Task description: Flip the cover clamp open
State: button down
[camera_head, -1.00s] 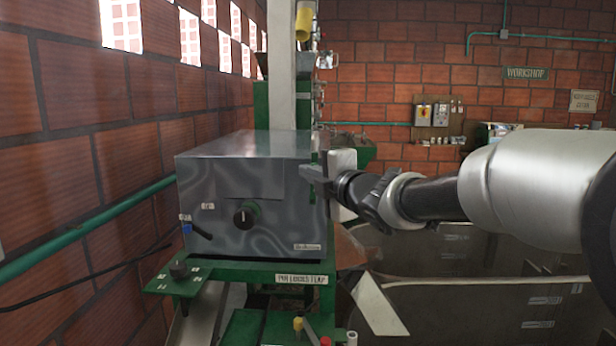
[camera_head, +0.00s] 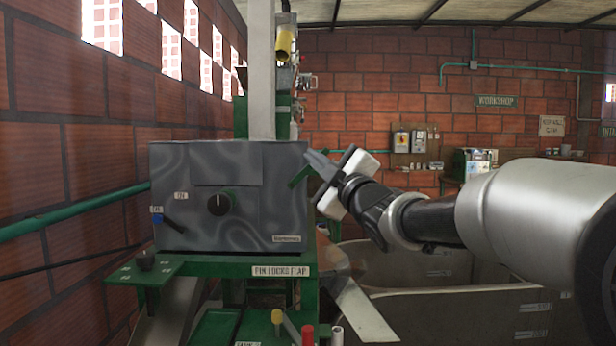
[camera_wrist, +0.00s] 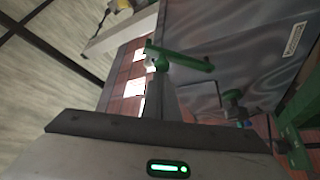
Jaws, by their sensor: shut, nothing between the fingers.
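A grey metal box (camera_head: 230,200) with a black knob stands on a green frame. A green clamp lever (camera_head: 301,175) sits at its upper right edge, slanting up to the right. In the wrist view the lever (camera_wrist: 185,61) runs across the box's side, with a green pivot near its left end. My gripper (camera_head: 311,160) is shut and empty, its tips beside the box's top right corner and close to the lever. I cannot tell whether they touch it. A second green fitting (camera_wrist: 235,107) shows lower right in the wrist view.
A label reading "PIN LOCKS FLAP" (camera_head: 281,271) is on the green frame below the box. A brick wall (camera_head: 70,130) and a green pipe (camera_head: 85,222) run along the left. Large grey panels (camera_head: 450,290) stand at the lower right.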

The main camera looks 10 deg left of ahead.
jog(key=shift+w+d+f+b, duration=0.1)
jog(key=shift+d+f+b, duration=0.4)
jog(key=shift+b, duration=0.1)
jog(key=shift+d+f, duration=0.1)
dwell(0.3)
notch_tip(320, 180, up, 4)
jog(key=s+a, duration=0.2)
jog(key=a, duration=0.1)
jog(key=f+v, duration=0.1)
jog(key=v, duration=0.9)
jog(key=shift+w+f, duration=0.15)
jog(key=shift+f, duration=0.2)
jog(key=shift+a, duration=0.1)
